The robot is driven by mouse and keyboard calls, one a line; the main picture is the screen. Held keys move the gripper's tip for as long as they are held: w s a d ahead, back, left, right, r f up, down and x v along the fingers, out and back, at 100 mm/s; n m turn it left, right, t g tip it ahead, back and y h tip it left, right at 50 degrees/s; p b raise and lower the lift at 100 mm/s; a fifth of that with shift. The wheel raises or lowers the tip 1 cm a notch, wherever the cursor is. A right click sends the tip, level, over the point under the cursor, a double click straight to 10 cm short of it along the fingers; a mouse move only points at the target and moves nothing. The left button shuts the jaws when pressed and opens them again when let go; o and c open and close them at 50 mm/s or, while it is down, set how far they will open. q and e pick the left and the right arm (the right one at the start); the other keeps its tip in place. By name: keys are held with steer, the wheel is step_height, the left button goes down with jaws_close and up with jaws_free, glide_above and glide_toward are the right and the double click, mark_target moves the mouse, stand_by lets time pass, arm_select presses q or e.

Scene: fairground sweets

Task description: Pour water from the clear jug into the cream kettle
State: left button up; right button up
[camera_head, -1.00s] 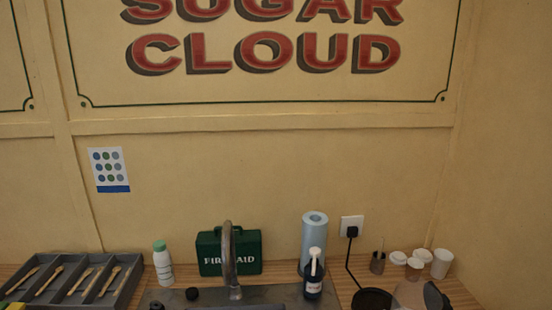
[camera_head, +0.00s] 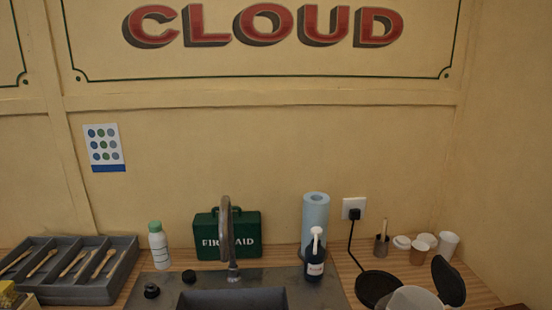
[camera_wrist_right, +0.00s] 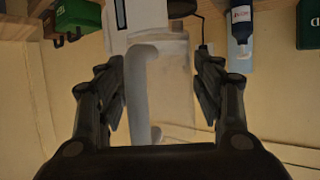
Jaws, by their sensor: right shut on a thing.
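The clear jug (camera_wrist_right: 172,85) is in the right wrist view, its pale handle running between the fingers of my right gripper (camera_wrist_right: 162,94). The gripper is shut on the jug. The water in it cannot be made out. Beyond the jug, the cream kettle (camera_wrist_right: 147,14) shows in part at the top of that view. In the head view, a dark raised lid (camera_head: 448,282), apparently the kettle's, stands at the lower right. My left gripper is not in view.
A black round base (camera_head: 378,287) with a cord lies left of the lid. Small white cups (camera_head: 447,244) stand behind it. A soap bottle (camera_head: 315,257), paper roll (camera_head: 314,222), sink (camera_head: 235,299) and green first-aid box (camera_head: 245,231) are to the left.

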arm_select(q)
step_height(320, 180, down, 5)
steer(key=b, duration=0.3)
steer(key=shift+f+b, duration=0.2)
steer(key=shift+b, duration=0.2)
arm_select(e)
step_height(320, 180, down, 5)
steer(key=shift+f, duration=0.15)
steer(key=shift+d, duration=0.1)
